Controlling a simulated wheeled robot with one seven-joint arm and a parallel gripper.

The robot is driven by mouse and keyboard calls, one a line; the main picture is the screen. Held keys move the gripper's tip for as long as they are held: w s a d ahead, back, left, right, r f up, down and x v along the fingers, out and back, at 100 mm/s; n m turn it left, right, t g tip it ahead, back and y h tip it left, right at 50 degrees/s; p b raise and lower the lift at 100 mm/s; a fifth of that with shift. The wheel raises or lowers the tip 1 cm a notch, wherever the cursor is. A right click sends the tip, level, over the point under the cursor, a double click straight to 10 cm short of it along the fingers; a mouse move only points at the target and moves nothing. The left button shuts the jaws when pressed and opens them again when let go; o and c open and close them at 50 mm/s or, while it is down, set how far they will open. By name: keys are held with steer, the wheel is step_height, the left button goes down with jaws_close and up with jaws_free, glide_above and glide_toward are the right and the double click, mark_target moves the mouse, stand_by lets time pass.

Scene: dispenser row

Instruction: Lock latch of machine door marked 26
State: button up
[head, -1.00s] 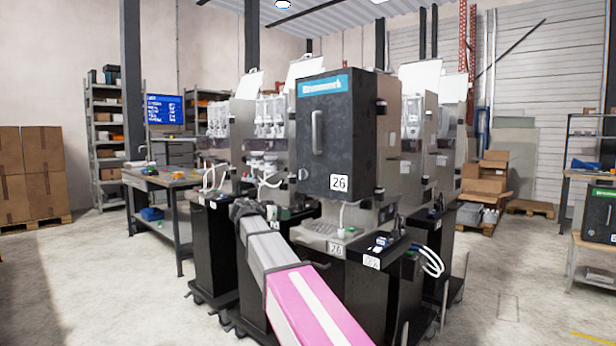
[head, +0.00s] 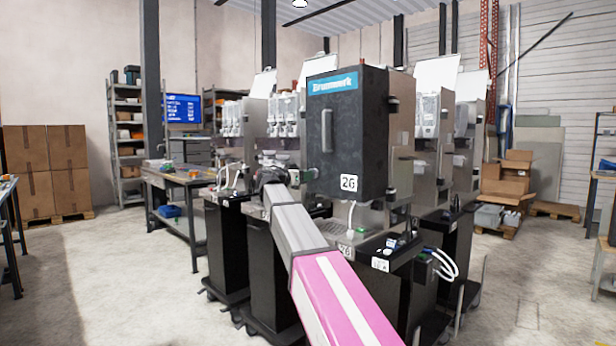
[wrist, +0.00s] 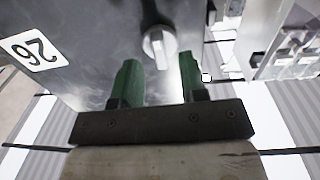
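The machine door (head: 346,125) marked 26 is dark, with a vertical handle (head: 327,131), and looks closed. Its number label (head: 349,183) also shows in the wrist view (wrist: 33,50). The latch is a small light-grey round knob (wrist: 158,42) with a raised bar, on the door face near its edge. In the head view my gripper (head: 306,174) is at the door's lower left corner and the knob is hard to make out there. In the wrist view my gripper (wrist: 158,62) has two green fingers spread apart, with the knob just beyond and between the tips. Contact cannot be told.
Other dispensers (head: 283,112) stand close on the left and right of this machine. A workbench (head: 182,185) stands at the left. The floor in front is clear.

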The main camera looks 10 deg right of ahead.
steer(key=shift+x, duration=1.2)
jaws_close()
steer(key=shift+n, duration=9.1)
